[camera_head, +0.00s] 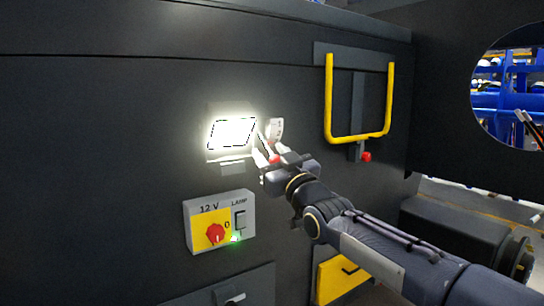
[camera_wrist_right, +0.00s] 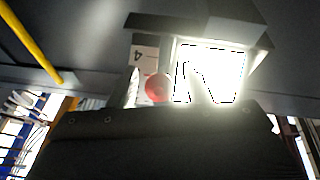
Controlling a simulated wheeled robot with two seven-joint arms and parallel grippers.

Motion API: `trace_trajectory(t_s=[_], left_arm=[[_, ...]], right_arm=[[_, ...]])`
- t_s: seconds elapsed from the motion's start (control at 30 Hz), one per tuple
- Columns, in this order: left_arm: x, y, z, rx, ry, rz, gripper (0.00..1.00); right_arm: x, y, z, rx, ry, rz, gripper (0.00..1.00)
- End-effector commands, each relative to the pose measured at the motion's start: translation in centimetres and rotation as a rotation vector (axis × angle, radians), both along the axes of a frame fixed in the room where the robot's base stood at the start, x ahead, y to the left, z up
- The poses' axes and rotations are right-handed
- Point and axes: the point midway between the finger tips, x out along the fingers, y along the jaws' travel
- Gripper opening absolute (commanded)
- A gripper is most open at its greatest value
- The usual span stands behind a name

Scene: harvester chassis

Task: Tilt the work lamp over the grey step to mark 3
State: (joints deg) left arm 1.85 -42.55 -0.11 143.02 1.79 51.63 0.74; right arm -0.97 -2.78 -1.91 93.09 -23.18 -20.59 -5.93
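The work lamp (camera_head: 231,133) is lit and glares white on the dark chassis wall; it also shows in the right wrist view (camera_wrist_right: 222,72). A white mark plate (camera_head: 277,128) stands beside it; in the wrist view the plate (camera_wrist_right: 145,60) shows an inverted "4". A red knob (camera_wrist_right: 157,87) sits below the plate. My right gripper (camera_wrist_right: 165,90) is open, with its fingers on either side of the knob and gaps visible. In the head view the right gripper (camera_head: 273,158) is at the lamp's right. My left gripper is not in view. I cannot clearly make out the grey step.
A 12 V lamp switch box (camera_head: 219,221) with a red rotary knob and a green light is below the lamp. A yellow handle (camera_head: 328,100) hangs on the wall to the right. A yellow panel (camera_head: 340,278) is at the lower middle, behind my right arm.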

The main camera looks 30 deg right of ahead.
Motion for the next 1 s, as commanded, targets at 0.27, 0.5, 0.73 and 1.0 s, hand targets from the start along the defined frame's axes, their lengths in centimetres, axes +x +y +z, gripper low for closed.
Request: trace_trajectory(t_s=[0.27, 0.5, 0.73, 1.0], left_arm=[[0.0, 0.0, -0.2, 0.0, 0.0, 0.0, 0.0], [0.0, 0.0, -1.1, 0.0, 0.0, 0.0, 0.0], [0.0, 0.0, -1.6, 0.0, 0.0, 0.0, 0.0], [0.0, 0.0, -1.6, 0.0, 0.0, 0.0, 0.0]], right_arm=[[-0.4, 0.0, -0.1, 0.0, -0.001, -0.001, 0.44], [-3.9, -0.1, -1.5, 0.001, -0.002, -0.002, 0.44], [-6.8, -0.1, -2.5, 0.0, -0.001, -0.001, 0.44], [-7.4, -0.1, -2.7, 0.0, 0.0, 0.0, 0.44]])
